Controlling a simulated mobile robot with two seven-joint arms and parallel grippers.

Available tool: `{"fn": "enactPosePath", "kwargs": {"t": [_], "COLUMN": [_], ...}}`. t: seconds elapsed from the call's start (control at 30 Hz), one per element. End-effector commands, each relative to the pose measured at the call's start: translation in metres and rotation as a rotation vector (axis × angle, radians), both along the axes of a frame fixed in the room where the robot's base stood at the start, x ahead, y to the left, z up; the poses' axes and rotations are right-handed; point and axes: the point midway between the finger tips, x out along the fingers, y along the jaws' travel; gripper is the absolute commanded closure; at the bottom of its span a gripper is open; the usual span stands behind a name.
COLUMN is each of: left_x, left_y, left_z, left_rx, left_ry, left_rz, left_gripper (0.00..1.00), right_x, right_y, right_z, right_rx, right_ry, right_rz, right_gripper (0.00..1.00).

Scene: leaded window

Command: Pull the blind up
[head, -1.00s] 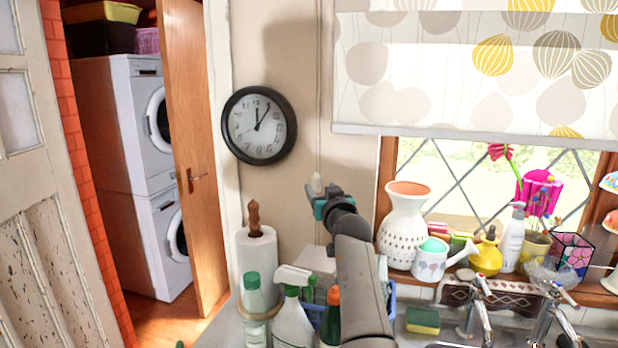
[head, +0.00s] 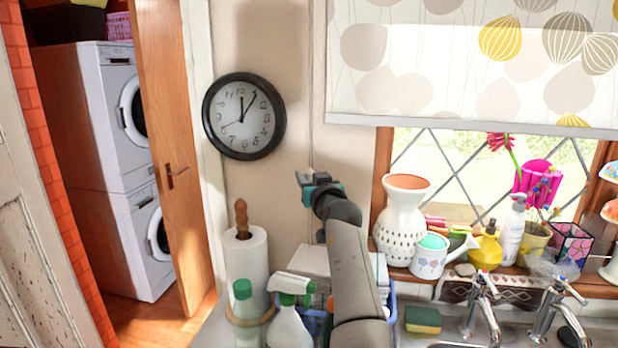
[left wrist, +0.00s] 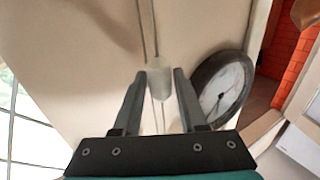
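The patterned blind (head: 470,70) hangs over the upper part of the window, its bottom edge above the sill. A thin pull cord (head: 311,100) runs down the wall left of the window. It also shows in the left wrist view (left wrist: 147,25), with a pale cord pull (left wrist: 159,79) on it. My left gripper (head: 321,180) is raised at the wall below the clock's right side. In the left wrist view its two fingers (left wrist: 160,76) are apart, one on each side of the pull, with small gaps visible. My right gripper is not in view.
A round clock (head: 243,116) hangs left of the cord. A white vase (head: 402,225), a watering can (head: 431,260) and flowers stand on the sill. Spray bottles (head: 289,315) and a paper towel roll (head: 246,265) stand below. A wooden door (head: 170,130) is at left.

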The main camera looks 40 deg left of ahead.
Motion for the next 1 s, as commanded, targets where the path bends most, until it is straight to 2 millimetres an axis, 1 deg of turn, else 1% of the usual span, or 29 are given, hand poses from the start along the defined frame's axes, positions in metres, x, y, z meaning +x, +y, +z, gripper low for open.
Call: {"fn": "enactPosePath", "kwargs": {"t": [0.03, 0.33, 1.0], "left_x": [-0.0001, 0.0000, -0.0001], "left_y": [0.0001, 0.0001, 0.0002], "left_z": [0.0000, 0.0001, 0.0001], "left_rx": [0.000, 0.000, 0.001], "left_ry": [0.000, 0.000, 0.000], "left_rz": [0.000, 0.000, 0.000], "left_gripper": [0.65, 0.99, 1.00], "right_x": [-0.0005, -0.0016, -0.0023], "right_y": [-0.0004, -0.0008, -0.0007], "right_z": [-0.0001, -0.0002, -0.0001], "right_rx": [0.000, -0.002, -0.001], "right_ry": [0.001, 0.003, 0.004], "right_rz": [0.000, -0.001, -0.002], "right_gripper": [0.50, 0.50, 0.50]}}
